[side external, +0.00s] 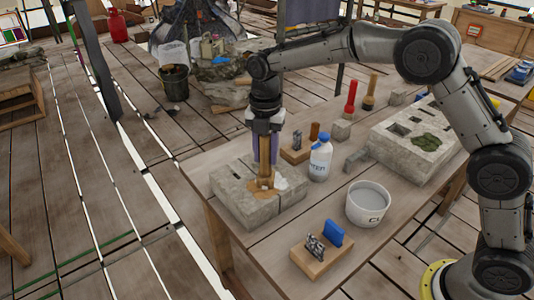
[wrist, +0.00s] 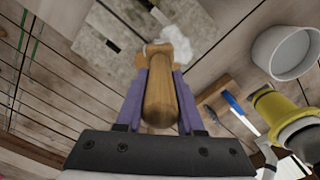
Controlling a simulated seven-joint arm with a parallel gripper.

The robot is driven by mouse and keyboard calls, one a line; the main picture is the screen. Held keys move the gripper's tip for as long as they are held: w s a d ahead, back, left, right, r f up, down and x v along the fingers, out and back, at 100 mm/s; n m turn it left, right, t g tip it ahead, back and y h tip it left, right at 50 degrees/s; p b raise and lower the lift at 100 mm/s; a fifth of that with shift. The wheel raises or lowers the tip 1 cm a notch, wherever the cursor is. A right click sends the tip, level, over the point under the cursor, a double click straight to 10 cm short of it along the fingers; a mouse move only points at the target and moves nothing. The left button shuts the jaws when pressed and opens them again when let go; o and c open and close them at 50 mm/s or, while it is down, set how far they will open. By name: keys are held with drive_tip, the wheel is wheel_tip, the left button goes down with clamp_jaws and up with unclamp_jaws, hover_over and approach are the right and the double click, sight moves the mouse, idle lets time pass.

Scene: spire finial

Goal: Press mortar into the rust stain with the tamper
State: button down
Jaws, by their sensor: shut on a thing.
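My gripper (side external: 265,155) is shut on the wooden handle of the tamper (side external: 264,172), which stands about upright over the near stone block (side external: 232,192). The wrist view shows the round wooden handle (wrist: 160,98) between my two purple fingers (wrist: 163,82). The orange-brown rust stain (side external: 260,190) lies on the block's top around the tamper's foot. A white patch (side external: 281,184), perhaps mortar, lies beside it and also shows in the wrist view (wrist: 153,48). The foot's exact contact with the stone is hard to tell.
A white bottle (side external: 320,158) and a bucket (side external: 367,203) stand right of the block. A wooden holder (side external: 322,262) with a blue tool is at the table's front. A larger stone slab (side external: 415,140) and a red-handled tool (side external: 350,98) are farther back.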

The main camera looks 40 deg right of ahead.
drive_tip(key=shift+w+f, duration=0.1)
drive_tip(key=shift+w, duration=0.25)
drive_tip(key=shift+d, duration=1.6)
wheel_tip(320, 180, up, 7)
idle(1.0)
idle(0.6)
